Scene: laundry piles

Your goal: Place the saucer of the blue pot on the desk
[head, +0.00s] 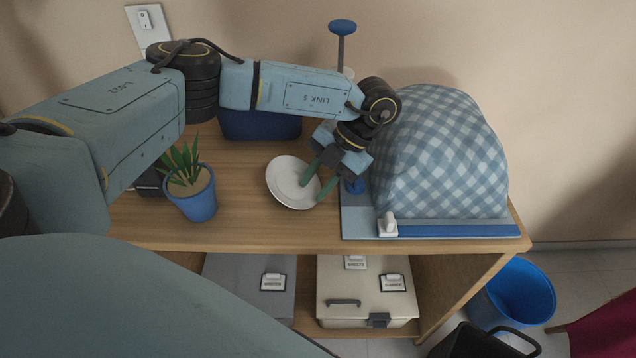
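The white saucer (284,180) is over the middle of the desk (250,226), tilted, with its upper face toward the camera. My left gripper (314,190) reaches down from the right of it. Its green fingers straddle the saucer's right rim, one in front of the upper face and one at the outer side. It appears shut on the rim. The gap under the saucer is hidden. The blue pot (194,204) with a green plant stands on the desk to the left, upright and apart from the saucer. My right gripper is not in view.
A blue checked cover (440,150) on a grey-blue board fills the desk's right side. A dark blue container (260,125) stands at the back, a blue-topped post (342,28) behind my arm. Boxes (360,300) are on the shelf below. The desk front between pot and board is clear.

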